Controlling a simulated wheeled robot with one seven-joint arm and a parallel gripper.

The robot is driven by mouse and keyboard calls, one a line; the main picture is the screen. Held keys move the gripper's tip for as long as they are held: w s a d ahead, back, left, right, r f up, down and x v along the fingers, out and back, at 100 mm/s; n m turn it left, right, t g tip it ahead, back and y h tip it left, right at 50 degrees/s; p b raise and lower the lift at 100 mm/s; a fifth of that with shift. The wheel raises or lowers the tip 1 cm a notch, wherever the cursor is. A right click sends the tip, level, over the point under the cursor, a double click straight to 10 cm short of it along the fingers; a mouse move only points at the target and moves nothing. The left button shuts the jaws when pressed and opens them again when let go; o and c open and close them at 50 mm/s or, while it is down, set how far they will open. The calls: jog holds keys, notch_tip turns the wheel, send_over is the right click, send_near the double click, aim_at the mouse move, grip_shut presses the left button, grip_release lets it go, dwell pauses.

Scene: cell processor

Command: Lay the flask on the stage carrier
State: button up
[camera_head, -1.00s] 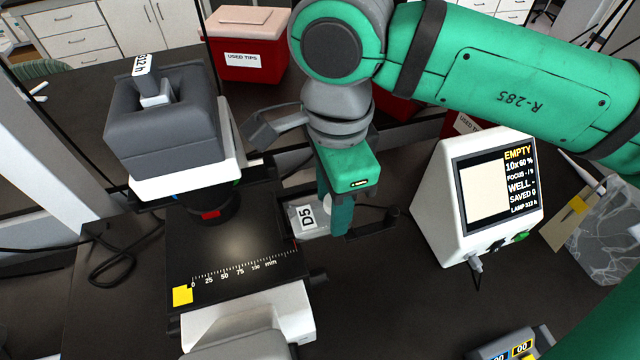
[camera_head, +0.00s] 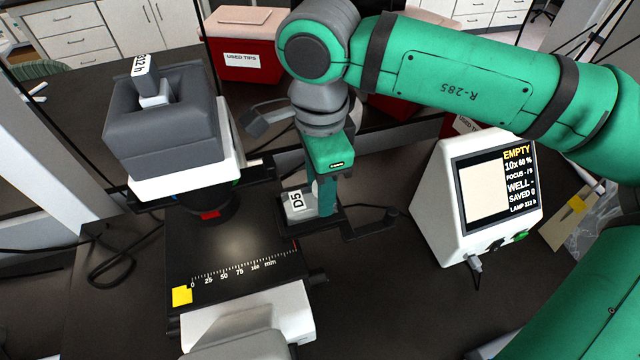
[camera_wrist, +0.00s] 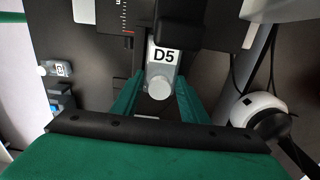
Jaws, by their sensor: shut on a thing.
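The flask (camera_head: 296,201) is a clear, flat vessel with a white D5 label. My gripper (camera_head: 323,206) is shut on its neck end, and the flask points left, towards the microscope. In the wrist view the flask (camera_wrist: 163,70) lies between my two green fingers, its round pale cap (camera_wrist: 159,87) facing me. The stage carrier (camera_head: 335,221) appears as a dark frame at the right edge of the black stage (camera_head: 235,245), under the flask and fingers. The flask and fingers hide part of it. I cannot tell whether the flask touches it.
The microscope's grey head (camera_head: 165,125) stands to the left, over the stage. A white display unit (camera_head: 450,215) reading EMPTY stands to the right. A dark lever (camera_head: 372,235) sticks out right of the carrier. A red used-tips bin (camera_head: 243,50) stands behind.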

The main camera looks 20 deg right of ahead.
jog(key=shift+f, duration=0.1)
jog(key=o, duration=1.2)
jog(key=shift+c, duration=0.2)
notch_tip(320, 180, up, 12)
